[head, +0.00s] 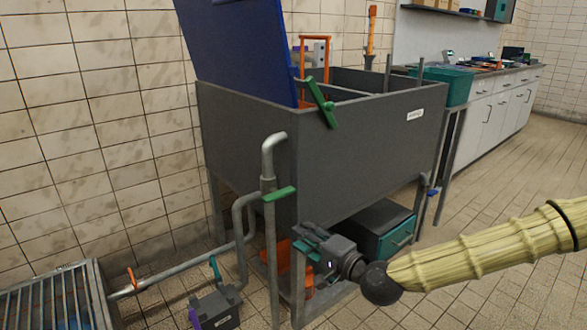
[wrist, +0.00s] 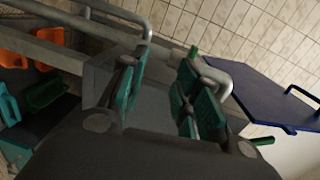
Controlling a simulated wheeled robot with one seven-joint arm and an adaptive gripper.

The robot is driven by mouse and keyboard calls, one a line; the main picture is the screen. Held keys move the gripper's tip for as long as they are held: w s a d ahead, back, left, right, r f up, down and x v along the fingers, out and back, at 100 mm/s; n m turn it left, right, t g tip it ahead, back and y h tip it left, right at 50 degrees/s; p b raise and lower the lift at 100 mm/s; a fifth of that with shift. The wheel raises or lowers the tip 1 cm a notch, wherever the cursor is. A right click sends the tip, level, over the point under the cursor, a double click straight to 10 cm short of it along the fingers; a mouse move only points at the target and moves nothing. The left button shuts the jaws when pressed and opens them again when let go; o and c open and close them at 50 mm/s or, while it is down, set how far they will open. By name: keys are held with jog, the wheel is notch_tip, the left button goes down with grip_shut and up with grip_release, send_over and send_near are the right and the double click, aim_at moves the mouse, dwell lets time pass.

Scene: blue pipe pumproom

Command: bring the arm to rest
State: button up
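My gripper (head: 306,240) is in front of the lower front of the grey tank, at the end of my arm in its ribbed yellow sleeve (head: 480,246), which reaches in from the right. In the wrist view the gripper (wrist: 164,90) has its two teal-padded fingers apart. Nothing shows between them except the grey tank behind. The gripper hangs clear of the floor. Whether it touches the tank leg or pipes cannot be told.
The grey tank (head: 365,150) has a raised blue lid (head: 235,45) and a green-handled pipe (head: 270,185). A dark teal-fronted box (head: 378,235) sits below it. A floor grating (head: 60,300) is at lower left. Floor at right is open.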

jog(key=s+f+n+g+h, duration=0.1)
jog(key=s+f+g, duration=0.1)
jog(key=s+f, duration=0.6)
jog(key=s+a+f+n+g+h, duration=0.1)
jog(key=s+f+n+g, duration=0.2)
jog(key=f, duration=0.8)
jog(key=s+f+g+h, duration=0.2)
jog(key=s+f, duration=0.5)
jog(key=f, duration=0.3)
jog(key=s+d+f+n+g+h, duration=0.3)
jog(key=s+d+f, duration=0.4)
jog(key=s+d, duration=0.3)
jog(key=s+d+f+n+g+h, duration=0.25)
jog(key=s+d+f, duration=0.45)
jog(key=s, duration=0.5)
notch_tip(320, 180, up, 36)
jog(key=p, duration=3.5)
jog(key=shift+d+r+g+h+p, duration=0.25)
jog(key=shift+d+g+h+p, duration=0.1)
jog(key=shift+d+h, duration=0.1)
